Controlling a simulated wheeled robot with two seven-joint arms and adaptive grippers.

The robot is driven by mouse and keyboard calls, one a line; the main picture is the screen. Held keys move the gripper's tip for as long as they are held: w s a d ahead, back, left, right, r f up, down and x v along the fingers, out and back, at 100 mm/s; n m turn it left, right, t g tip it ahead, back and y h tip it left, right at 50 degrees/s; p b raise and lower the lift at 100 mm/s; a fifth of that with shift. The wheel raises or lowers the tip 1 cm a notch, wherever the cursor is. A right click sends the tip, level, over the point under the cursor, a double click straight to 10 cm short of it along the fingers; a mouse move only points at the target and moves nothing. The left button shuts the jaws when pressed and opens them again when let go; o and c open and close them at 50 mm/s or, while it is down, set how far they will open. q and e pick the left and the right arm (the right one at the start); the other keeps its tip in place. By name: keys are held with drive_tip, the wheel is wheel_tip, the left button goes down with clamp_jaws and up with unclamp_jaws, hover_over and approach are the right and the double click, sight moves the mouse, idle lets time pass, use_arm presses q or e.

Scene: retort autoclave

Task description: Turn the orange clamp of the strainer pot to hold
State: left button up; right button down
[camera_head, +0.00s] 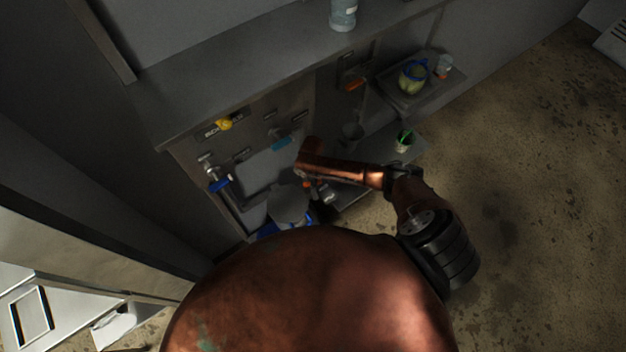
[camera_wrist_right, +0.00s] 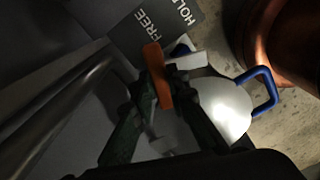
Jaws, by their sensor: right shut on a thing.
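The orange clamp (camera_wrist_right: 157,75) is a short bar between the fingers of my right gripper (camera_wrist_right: 166,78) in the right wrist view. The gripper is shut on it. The clamp's upper end points toward a dark plate (camera_wrist_right: 157,38) lettered FREE and HOLD. The strainer pot shows beside it as a pale round lid (camera_wrist_right: 228,105) with a blue handle (camera_wrist_right: 264,88). In the head view, the pot's grey lid (camera_head: 289,204) is low by the cabinet front, with my right gripper (camera_head: 323,191) just to its right. My left gripper is not in view.
A grey counter (camera_head: 230,92) runs above the panel, with a clear bottle (camera_head: 343,14) on it. A yellow knob (camera_head: 224,124) and a blue-handled valve (camera_head: 220,184) are on the panel. A tray (camera_head: 418,101) holds a blue-rimmed jug (camera_head: 413,77). Floor at right is clear.

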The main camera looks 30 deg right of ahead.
drive_tip(key=m+p, duration=0.2)
drive_tip(key=m, duration=0.1)
drive_tip(key=shift+r+m, duration=0.1)
drive_tip(key=shift+m, duration=0.3)
drive_tip(key=m+p, duration=0.2)
drive_tip(key=m, duration=0.1)
drive_tip(key=shift+m, duration=0.3)
drive_tip(key=m+p, duration=0.1)
drive_tip(key=m, duration=0.2)
drive_tip(key=shift+m+p, duration=0.7)
drive_tip(key=shift+m, duration=0.9)
drive_tip(key=c, duration=1.9)
unclamp_jaws()
